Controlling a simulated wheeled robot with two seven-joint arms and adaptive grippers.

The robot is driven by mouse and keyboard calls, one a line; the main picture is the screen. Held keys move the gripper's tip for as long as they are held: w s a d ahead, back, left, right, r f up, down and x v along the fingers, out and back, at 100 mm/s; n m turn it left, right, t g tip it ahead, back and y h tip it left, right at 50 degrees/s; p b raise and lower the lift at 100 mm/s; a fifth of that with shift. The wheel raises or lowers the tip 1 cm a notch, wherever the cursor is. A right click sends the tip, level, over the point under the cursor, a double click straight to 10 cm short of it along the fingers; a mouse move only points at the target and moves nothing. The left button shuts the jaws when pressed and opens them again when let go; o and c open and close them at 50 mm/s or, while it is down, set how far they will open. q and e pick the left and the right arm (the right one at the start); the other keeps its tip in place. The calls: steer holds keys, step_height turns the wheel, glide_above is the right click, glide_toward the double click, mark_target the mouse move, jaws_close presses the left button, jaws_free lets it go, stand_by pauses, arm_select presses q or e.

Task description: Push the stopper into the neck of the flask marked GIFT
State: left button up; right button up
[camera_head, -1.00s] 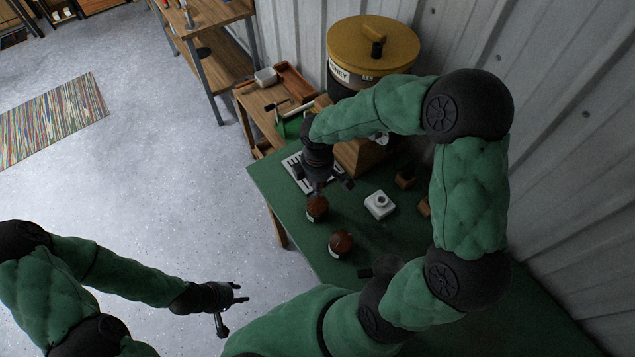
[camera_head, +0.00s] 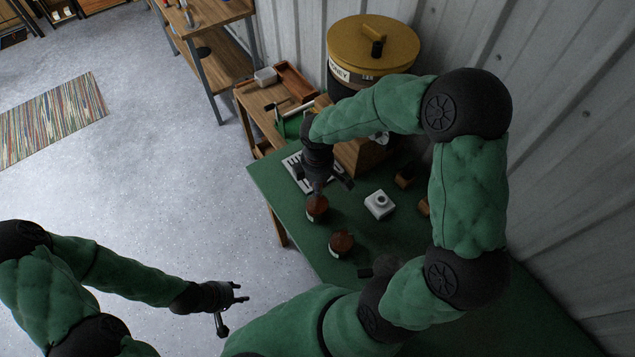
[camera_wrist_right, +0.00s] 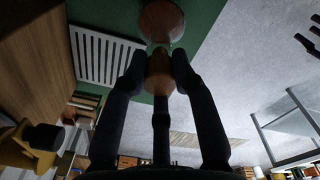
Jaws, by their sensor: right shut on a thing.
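My right gripper (camera_head: 325,189) points down over a round brown flask (camera_head: 317,209) on the green tabletop. In the right wrist view, this gripper (camera_wrist_right: 158,66) is shut on a tan stopper (camera_wrist_right: 158,84), and the brown flask (camera_wrist_right: 161,20) lies just beyond the fingertips, in line with the stopper. I cannot tell whether the stopper touches or enters the neck. A second brown flask (camera_head: 341,244) stands nearer, with a pale label. No marking is legible on either flask. My left gripper (camera_head: 233,306) is open and empty over the floor, left of the table.
A yellow-lidded drum (camera_head: 372,45) stands behind. A corrugated wall (camera_head: 560,120) bounds the right.

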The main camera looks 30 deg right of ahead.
steer(key=shift+f+b, duration=0.95)
steer(key=shift+f, duration=0.3)
stand_by(0.3)
steer(key=o, duration=0.9)
steer(key=shift+r, duration=0.15)
steer(key=shift+r+p, duration=2.55)
steer(key=shift+r, duration=0.35)
